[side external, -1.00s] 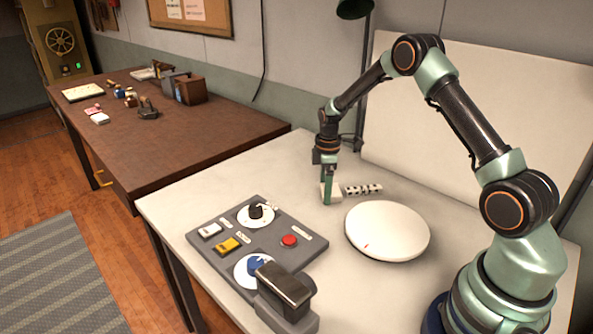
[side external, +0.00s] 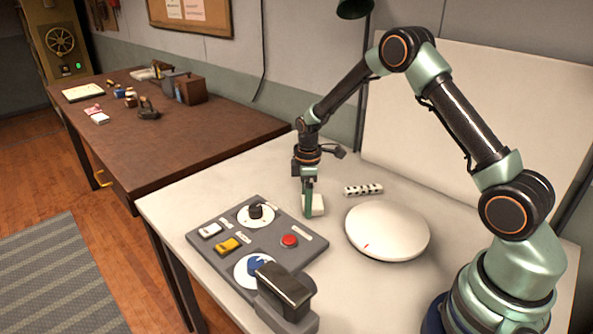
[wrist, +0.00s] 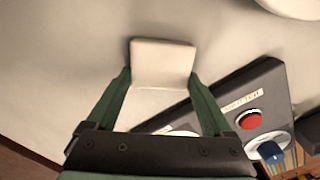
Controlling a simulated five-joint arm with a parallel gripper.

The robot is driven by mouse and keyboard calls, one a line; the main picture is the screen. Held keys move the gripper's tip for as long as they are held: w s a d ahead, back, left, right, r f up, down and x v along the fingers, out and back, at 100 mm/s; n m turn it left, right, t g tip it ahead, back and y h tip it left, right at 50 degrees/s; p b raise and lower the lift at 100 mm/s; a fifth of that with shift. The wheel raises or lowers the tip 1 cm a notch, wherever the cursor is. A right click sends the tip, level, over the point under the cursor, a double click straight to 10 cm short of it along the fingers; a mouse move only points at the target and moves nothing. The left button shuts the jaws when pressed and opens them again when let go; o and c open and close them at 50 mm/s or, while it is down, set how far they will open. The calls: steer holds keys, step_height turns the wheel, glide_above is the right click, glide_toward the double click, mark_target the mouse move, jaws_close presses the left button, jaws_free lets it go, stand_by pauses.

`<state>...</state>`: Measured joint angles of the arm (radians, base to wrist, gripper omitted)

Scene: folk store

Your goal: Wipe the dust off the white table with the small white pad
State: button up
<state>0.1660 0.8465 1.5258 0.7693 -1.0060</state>
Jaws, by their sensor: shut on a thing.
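The white table (side external: 185,199) has a pale, mostly bare top; I cannot make out dust on it in these views. My gripper (side external: 311,211) points down over the table, left of the round white disc and behind the control panel. It is shut on the small white pad (side external: 318,203), which is at or very near the tabletop; I cannot tell whether it touches. In the wrist view the pad (wrist: 162,63) sits between the two green fingers, and the table (wrist: 60,60) shows around it.
A grey control panel (side external: 270,225) with a red button (side external: 289,240) and knobs lies close in front of my gripper. A round white disc (side external: 388,231) is to the right. A black-and-white spotted block (side external: 363,190) lies behind it. A brown desk (side external: 190,130) stands beyond.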

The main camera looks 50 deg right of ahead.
mark_target(326, 195)
steer(key=shift+a, duration=0.9)
steer(key=shift+d, duration=5)
steer(key=shift+a, duration=4.8)
steer(key=shift+a+r, duration=0.1)
steer(key=shift+a, duration=0.45)
step_height(326, 195, up, 8)
steer(key=shift+w+d, duration=0.1)
steer(key=shift+d, duration=0.05)
